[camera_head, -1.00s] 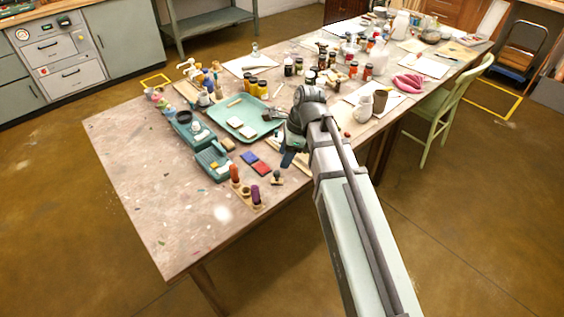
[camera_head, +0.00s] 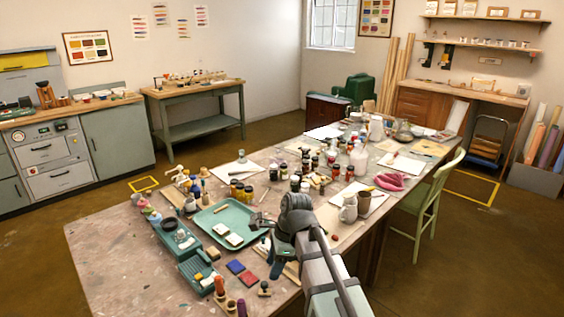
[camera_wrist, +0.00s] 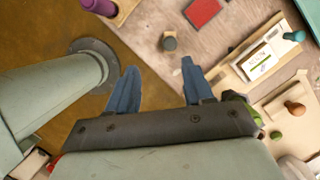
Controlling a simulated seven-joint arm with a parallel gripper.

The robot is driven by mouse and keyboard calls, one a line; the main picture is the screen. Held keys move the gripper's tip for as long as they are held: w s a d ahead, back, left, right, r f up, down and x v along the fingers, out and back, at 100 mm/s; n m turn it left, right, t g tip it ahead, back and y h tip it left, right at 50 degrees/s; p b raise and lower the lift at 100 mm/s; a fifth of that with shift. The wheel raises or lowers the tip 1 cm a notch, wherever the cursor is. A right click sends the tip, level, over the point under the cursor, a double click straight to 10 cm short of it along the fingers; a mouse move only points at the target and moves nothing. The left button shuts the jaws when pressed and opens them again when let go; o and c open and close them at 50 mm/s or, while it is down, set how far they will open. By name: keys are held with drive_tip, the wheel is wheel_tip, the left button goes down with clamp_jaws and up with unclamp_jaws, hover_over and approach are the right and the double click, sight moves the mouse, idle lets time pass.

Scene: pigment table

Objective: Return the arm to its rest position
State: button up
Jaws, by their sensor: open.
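My gripper (camera_head: 276,264) is at the near right edge of the work table (camera_head: 110,262), to the right of the green tray (camera_head: 211,231). In the wrist view its two blue fingers (camera_wrist: 158,68) are spread apart with nothing between them. They hang over the table's edge, with brown floor visible below. My arm reaches in from the bottom right of the head view and hides part of the table edge.
A red pad (camera_head: 254,280) and a small stamp (camera_wrist: 169,42) lie close to the gripper. A wooden holder with a white label (camera_wrist: 259,63) is at its right in the wrist view. Jugs (camera_head: 348,208) stand beyond the arm. A green chair (camera_head: 427,212) stands at the table's right side.

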drive_tip(key=s+f+n+g, duration=0.3)
drive_tip(key=s+f+n, duration=0.2)
drive_tip(key=s+f, duration=0.4)
drive_tip(key=s+d+f+n+g+h, duration=0.15)
drive_tip(key=s+d+f, duration=0.35)
drive_tip(key=f, duration=0.5)
drive_tip(key=s+d+f+n, duration=0.3)
drive_tip(key=s+d+f, duration=0.25)
drive_tip(key=f, duration=0.55)
drive_tip(key=s+d+f+n+g+h, duration=0.1)
drive_tip(key=s+d+f+n, duration=0.2)
drive_tip(key=s+d+f, duration=0.5)
drive_tip(key=s+d+f+n, duration=0.1)
drive_tip(key=s+f+n, duration=0.2)
drive_tip(key=s+f, duration=0.5)
drive_tip(key=shift+s+f+g+h, duration=0.25)
drive_tip(key=shift+f+g+h, duration=0.15)
drive_tip(key=shift+f, duration=0.25)
drive_tip(key=shift+d, duration=0.1)
